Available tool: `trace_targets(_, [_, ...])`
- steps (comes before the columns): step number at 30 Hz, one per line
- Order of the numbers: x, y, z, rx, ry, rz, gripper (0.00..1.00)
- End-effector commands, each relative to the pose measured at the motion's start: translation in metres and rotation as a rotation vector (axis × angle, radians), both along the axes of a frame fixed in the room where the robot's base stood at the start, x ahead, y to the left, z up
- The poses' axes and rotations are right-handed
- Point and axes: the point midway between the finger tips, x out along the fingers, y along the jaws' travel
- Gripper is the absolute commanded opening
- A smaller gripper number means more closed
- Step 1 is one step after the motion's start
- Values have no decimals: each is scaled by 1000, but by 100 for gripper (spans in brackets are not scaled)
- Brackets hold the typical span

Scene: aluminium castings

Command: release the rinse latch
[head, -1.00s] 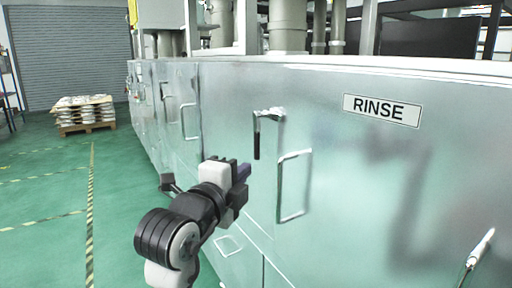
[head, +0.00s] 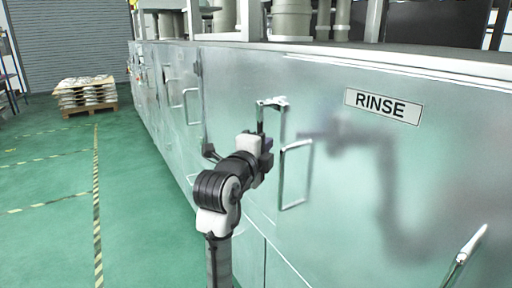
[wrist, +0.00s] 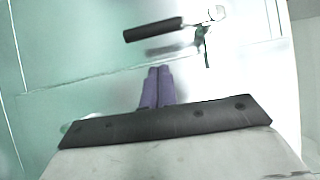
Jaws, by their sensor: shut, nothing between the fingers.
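The rinse latch, a lever with a black grip (head: 260,116) hanging from a chrome top piece (head: 272,102), is on the panel left of the RINSE sign. My gripper (head: 268,148) is just below the latch in the head view and partly covers its lower end. In the wrist view my purple fingers (wrist: 157,86) are together and empty. The black grip (wrist: 152,29) and its metal pivot (wrist: 215,14) show ahead of the fingertips, with a visible gap in the picture. I cannot tell the exact depth between them.
A chrome handle (head: 294,174) is close to the right of my gripper. The RINSE sign (head: 383,106) is farther right, and another lever (head: 467,250) is at lower right. The green floor (head: 60,190) at left is open, with a loaded pallet (head: 87,96) behind.

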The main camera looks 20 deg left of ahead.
Motion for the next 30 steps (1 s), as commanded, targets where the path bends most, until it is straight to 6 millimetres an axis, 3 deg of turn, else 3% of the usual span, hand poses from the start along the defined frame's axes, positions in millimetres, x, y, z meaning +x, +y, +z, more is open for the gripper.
trace_targets(3, [13,15,3,-3,1,3,0])
trace_targets(9, [24,24,1,-2,0,3,0])
trace_targets(30, [27,29,-3,37,-32,4,0])
